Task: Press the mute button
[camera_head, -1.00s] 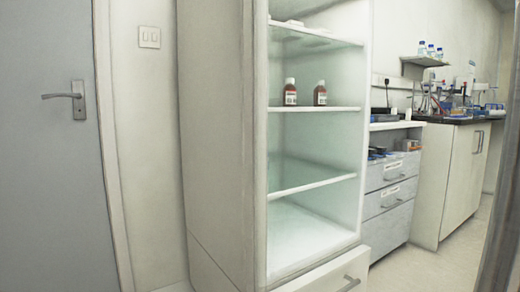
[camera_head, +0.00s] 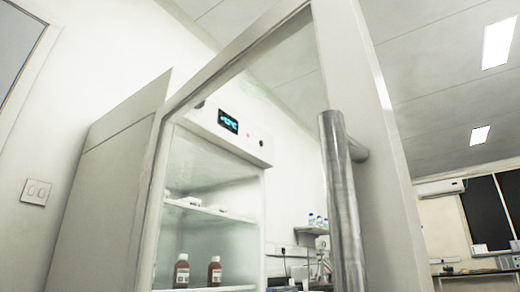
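A control panel (camera_head: 226,130) sits at the top of an open upright fridge cabinet (camera_head: 110,190). It carries a lit display (camera_head: 228,121) with blue-green characters that are too blurred to read surely. To the right of the display are a small reddish spot (camera_head: 248,135) and a dark round knob or button (camera_head: 262,143). Another dark round spot lies at the panel's left end. I cannot tell which of these is the mute button. My gripper is not in view.
The cabinet's door frame (camera_head: 375,130) stands open in front, with a thick metal handle (camera_head: 343,200) close to me. Brown bottles (camera_head: 214,272) stand on a shelf. A wall switch (camera_head: 36,191) is at left. A bench with bottles lies behind.

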